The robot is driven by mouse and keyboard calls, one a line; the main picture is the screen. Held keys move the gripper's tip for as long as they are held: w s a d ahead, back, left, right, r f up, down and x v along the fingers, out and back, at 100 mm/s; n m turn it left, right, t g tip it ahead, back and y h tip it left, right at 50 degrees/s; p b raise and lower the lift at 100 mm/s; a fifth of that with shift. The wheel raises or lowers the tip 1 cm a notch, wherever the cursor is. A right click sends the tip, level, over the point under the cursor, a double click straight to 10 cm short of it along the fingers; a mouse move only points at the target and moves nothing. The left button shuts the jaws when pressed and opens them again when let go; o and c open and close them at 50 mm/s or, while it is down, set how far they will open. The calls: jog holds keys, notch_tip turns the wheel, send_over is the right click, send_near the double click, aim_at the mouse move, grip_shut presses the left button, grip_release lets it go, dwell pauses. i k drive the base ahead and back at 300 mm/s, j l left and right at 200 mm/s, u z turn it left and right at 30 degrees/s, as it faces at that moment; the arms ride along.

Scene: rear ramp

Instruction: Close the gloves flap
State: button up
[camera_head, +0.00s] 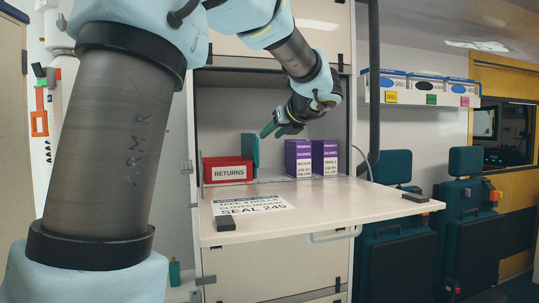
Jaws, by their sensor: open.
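The gloves flap (330,198) is a white panel folded down level in front of an open cabinet compartment. A printed label on its left part reads in part "GLOVES" and "SEAL 245". A pale handle (335,234) shows on its front edge, and dark blocks sit near its front corners. My gripper (267,131) is open, above the flap at the compartment's mouth, with its teal fingers pointing down and left. It appears apart from the flap. The fingertips are small here, and their exact depth in the compartment is hard to tell.
In the compartment are a red "RETURNS" tray (227,171), a teal upright item (250,152) and two purple boxes (311,159). A dark vertical pole (374,75) stands to the right. Teal seats (466,210) are further right. My arm covers the left side.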

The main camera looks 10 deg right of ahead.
aim_at(235, 214)
jog(key=j, duration=0.6)
jog(key=k+j, duration=0.1)
jog(key=j, duration=0.55)
